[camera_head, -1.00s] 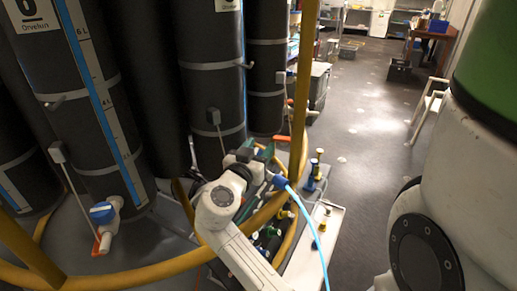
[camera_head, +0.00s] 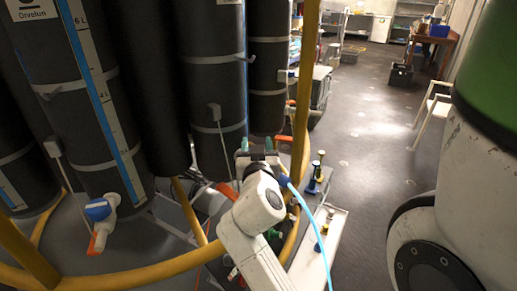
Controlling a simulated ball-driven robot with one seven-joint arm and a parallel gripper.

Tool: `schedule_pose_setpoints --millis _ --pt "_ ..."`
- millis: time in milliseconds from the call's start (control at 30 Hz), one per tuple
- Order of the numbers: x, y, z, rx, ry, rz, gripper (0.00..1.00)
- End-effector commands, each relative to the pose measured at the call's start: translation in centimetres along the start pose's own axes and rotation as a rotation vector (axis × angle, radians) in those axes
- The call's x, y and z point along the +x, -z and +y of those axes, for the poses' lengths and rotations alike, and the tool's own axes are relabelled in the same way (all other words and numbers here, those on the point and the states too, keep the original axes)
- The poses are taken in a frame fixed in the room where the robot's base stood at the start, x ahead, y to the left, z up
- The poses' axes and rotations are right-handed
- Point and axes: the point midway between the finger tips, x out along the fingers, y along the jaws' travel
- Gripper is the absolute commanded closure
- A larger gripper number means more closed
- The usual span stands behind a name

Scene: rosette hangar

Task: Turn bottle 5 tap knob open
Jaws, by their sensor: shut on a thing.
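My gripper (camera_head: 258,157), with green-edged fingers, is low at the foot of a dark bottle (camera_head: 212,70) in the middle left. Its jaws are shut on a small part at that bottle's base, which I take to be the tap knob; my wrist and fingers hide most of it. An orange piece (camera_head: 228,191) shows just left of my gripper. The bottle's number is cut off at the top edge. The bottle at left (camera_head: 75,90), labelled Orvelun, has a white tap with a blue knob (camera_head: 98,209) and an orange end.
A yellow rail (camera_head: 130,272) curves around the bottles, and its upright (camera_head: 304,90) stands right of my gripper. A pale tray (camera_head: 322,245) and several small valves (camera_head: 316,175) are to the right. The floor (camera_head: 375,150) beyond is open.

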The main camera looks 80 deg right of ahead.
Motion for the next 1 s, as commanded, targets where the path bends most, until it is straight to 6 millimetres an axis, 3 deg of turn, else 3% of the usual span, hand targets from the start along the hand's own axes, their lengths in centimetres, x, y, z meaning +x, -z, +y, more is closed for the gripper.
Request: schedule_pose_setpoints --millis 400,1000 --pt "-0.17 0.78 -0.60 0.000 0.290 -0.003 0.80" --pt "-0.24 0.43 -0.97 0.000 0.490 -0.002 0.80"
